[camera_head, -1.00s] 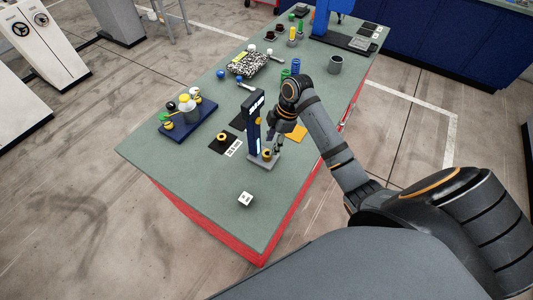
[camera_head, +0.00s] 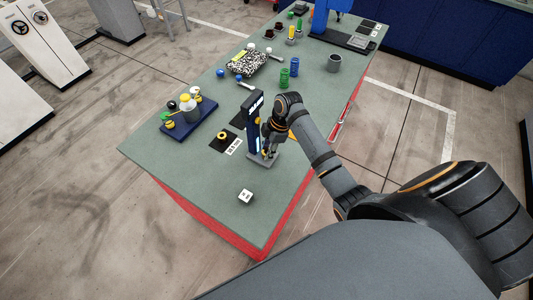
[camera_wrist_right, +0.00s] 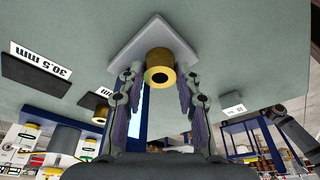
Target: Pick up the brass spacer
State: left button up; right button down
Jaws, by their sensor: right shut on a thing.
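The brass spacer (camera_wrist_right: 159,66), a short ring with a dark hole, shows between my right gripper's fingertips in the right wrist view. My right gripper (camera_wrist_right: 160,75) is shut on it. The spacer is over the pale grey base plate (camera_wrist_right: 126,49) of a blue upright stand (camera_head: 254,122); I cannot tell whether it touches the plate. In the head view my right gripper (camera_head: 268,151) points down beside the stand and mostly hides the spacer. A second brass ring (camera_head: 222,135) lies on a black square mat. My left gripper is not in view.
A white label card (camera_head: 233,147) lies by the mat. A white cube (camera_head: 245,196) stands near the front, with clear table around it. A blue tray (camera_head: 189,124) with several items is at left.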

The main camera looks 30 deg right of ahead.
aim_at(264, 152)
jog(key=shift+r, duration=0.1)
jog(key=shift+w+r+b, duration=0.1)
jog(key=shift+r+b, duration=0.15)
jog(key=shift+b, duration=0.1)
notch_tip(264, 152, up, 3)
jog(key=shift+f+b, duration=0.2)
jog(key=shift+b, duration=0.5)
jog(key=s+a+r+p, duration=0.3)
jog(key=s+r, duration=0.6)
jog(key=s, duration=0.4)
jog(key=shift+s+a+r, duration=0.25)
jog(key=shift+a+r, duration=0.1)
jog(key=shift+a, duration=0.1)
